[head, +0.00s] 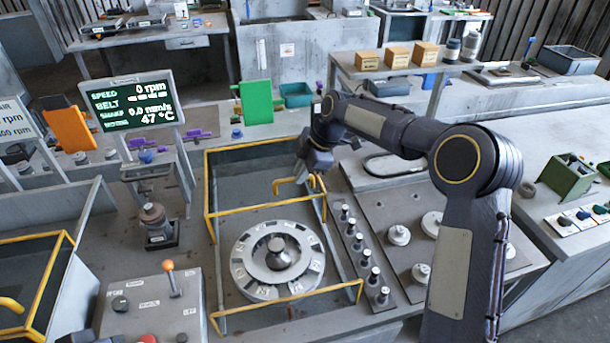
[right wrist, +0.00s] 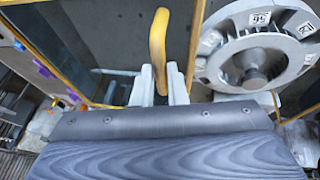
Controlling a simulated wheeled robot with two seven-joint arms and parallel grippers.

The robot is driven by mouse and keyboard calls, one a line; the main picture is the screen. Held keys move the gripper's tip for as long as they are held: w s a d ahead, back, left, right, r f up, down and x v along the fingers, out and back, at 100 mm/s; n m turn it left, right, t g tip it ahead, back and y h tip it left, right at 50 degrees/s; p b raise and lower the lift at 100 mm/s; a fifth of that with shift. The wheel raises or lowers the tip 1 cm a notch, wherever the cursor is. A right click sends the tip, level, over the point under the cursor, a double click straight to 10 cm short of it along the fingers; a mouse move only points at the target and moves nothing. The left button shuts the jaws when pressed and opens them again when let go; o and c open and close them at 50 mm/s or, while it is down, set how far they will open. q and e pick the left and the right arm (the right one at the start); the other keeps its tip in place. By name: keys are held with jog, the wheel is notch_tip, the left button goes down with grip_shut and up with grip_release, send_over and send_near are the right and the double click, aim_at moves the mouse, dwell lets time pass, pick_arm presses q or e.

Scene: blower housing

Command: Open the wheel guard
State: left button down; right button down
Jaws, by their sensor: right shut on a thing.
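The wheel guard (head: 262,146) is a yellow-edged frame with see-through panels at the middle of the bench. A yellow bar (head: 290,298) crosses in front of the wheel. The bladed wheel (head: 243,279) lies face up, with a grey hub in its middle; it also shows at the upper right of the right wrist view (right wrist: 207,70). My right gripper (head: 303,176) is shut on the guard's yellow handle (right wrist: 158,42), which stands between its pale fingers in the right wrist view. I cannot tell the guard's exact angle.
A row of knobbed pegs (head: 358,245) stands right of the wheel. A screen (head: 132,105) reads 0 rpm. A control box (head: 155,305) with an orange-topped lever stands at the front left. Another yellow-edged guard (head: 35,240) is at the far left.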

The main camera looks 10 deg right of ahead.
jog(key=shift+w, duration=0.5)
jog(key=c, duration=1.5)
grip_release()
jog(key=shift+o, duration=0.2)
jog(key=b+v, duration=0.1)
jog(key=v, duration=0.6)
jog(key=shift+r, duration=0.4)
jog(key=shift+s+d, duration=0.15)
jog(key=shift+d, duration=0.05)
